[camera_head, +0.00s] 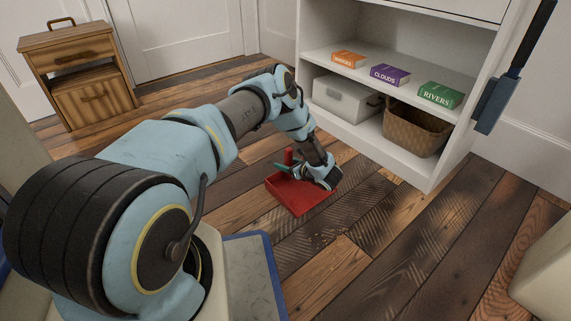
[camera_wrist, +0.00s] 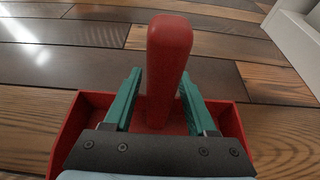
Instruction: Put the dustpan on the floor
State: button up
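The red dustpan (camera_head: 297,205) appears to lie flat on the plank floor, in front of the white shelf unit. Its upright handle (camera_wrist: 168,60) stands in the middle of the wrist view, with the pan (camera_wrist: 70,135) below and around it. My gripper (camera_head: 290,169) reaches down over the pan and hides part of it. In the wrist view, its two green fingers (camera_wrist: 160,85) stand on either side of the handle. Gaps show between the handle and both fingers, so the gripper looks open around it.
The white shelf unit (camera_head: 372,150) holds several books, a white box (camera_head: 345,98) and a wicker basket (camera_head: 414,128). A wooden cabinet (camera_head: 78,75) stands at the far left. A blue tool with a black handle (camera_head: 492,103) hangs at the right. Floor planks (camera_head: 400,240) are clear right of the pan.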

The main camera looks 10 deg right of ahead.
jog(key=shift+o, duration=0.2)
jog(key=shift+r, duration=0.2)
jog(key=p+v, duration=0.6)
jog(key=v, duration=0.6)
